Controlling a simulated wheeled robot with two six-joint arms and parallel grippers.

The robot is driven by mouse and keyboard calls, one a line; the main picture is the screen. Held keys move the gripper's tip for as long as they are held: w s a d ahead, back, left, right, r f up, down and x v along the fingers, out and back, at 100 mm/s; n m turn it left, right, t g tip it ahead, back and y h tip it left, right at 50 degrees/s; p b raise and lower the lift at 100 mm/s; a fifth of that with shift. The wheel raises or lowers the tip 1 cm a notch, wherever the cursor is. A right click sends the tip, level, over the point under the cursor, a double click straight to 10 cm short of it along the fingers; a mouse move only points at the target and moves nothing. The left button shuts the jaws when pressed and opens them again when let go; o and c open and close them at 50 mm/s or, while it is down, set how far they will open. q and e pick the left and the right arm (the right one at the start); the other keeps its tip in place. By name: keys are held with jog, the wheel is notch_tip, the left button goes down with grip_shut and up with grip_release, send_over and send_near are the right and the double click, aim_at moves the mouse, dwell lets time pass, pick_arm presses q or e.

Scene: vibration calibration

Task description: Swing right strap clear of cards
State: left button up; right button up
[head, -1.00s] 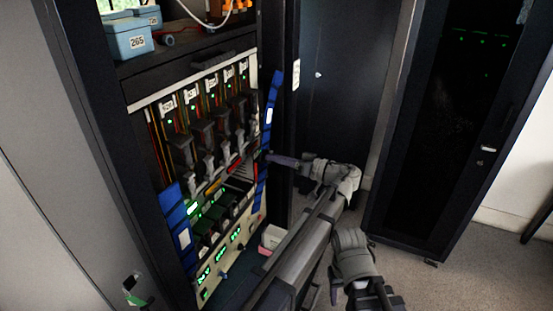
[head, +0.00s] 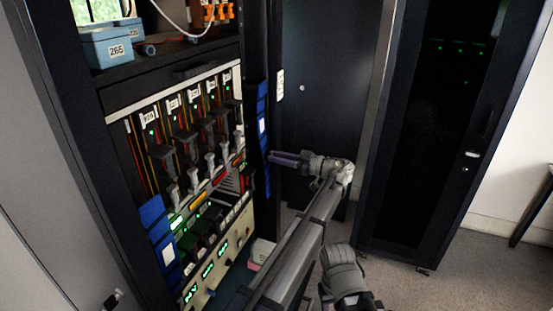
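The right strap (head: 263,125), blue with a white label, hangs nearly upright along the rack's right post, to the right of the cards. The cards (head: 165,153) stand in a row in the rack, with white number labels, green lights and grey levers. The left strap (head: 152,212), also blue, hangs at the lower left of the card bay. My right gripper is not in view.
A blue box labelled 265 (head: 108,47) sits on the shelf above. A lower panel (head: 208,272) has green displays. A dark cabinet (head: 430,130) stands at the right. Open floor (head: 425,285) lies at the lower right.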

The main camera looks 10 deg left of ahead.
pick_arm(q)
jog(key=o, duration=0.3)
